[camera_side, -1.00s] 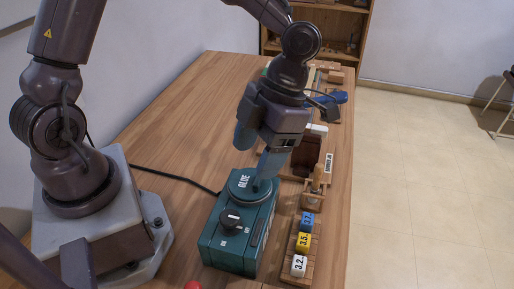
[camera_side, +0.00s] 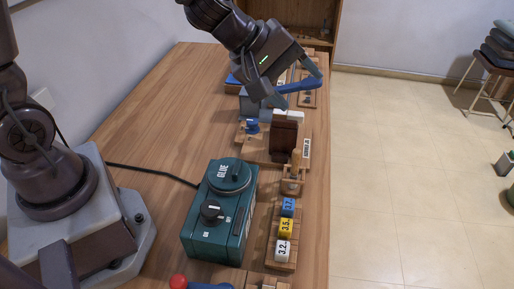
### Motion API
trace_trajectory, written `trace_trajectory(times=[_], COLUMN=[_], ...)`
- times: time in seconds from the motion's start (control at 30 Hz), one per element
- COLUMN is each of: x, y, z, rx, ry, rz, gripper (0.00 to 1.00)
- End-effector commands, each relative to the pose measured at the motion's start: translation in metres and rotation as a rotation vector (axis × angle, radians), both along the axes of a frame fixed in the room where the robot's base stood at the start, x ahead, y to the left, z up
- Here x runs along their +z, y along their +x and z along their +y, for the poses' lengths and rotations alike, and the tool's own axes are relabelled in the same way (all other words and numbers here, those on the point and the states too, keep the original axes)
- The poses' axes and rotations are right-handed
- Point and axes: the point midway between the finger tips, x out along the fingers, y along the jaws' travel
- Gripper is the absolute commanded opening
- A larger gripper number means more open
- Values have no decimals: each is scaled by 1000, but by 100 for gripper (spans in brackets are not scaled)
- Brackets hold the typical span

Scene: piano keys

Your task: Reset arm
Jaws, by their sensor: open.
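My gripper (camera_side: 301,91) is open and empty, tilted down to the right above the far part of the table. Its fingers are spread near a blue-handled thing (camera_side: 299,85), which shows behind and between them; I cannot tell whether they touch it. A teal box (camera_side: 214,241) with a round teal dial marked "GLUE" (camera_side: 230,175) and a black knob (camera_side: 212,210) stands nearer the camera, clear of the gripper.
A wooden rack holds a blue block (camera_side: 288,206), a yellow block (camera_side: 286,227) and a white block (camera_side: 282,250). A brown upright piece (camera_side: 284,138) stands below the gripper on a wooden base. A black cable (camera_side: 150,171) runs to the teal box. The table's left half (camera_side: 160,110) is mostly clear.

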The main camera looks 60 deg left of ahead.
Motion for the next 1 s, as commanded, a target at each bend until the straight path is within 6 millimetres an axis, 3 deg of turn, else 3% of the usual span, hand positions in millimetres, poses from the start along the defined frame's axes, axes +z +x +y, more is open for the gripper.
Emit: trace_trajectory(times=[0.17, 0.3, 0.4, 0.5, 0.6, 0.73, 1.0], x=[15, 24, 36, 48, 61, 72, 74], y=[-60, -116, -154, -178, -186, -189, -189], z=[18, 57, 93, 119, 128, 126, 124], rx=[-478, -764, -890, -921, -896, -876, -880], ry=[333, 606, 787, 904, 955, 964, 969], rz=[-35, 27, 87, 101, 44, -22, -34], gripper=[65, 65, 65, 65, 65, 65, 65])
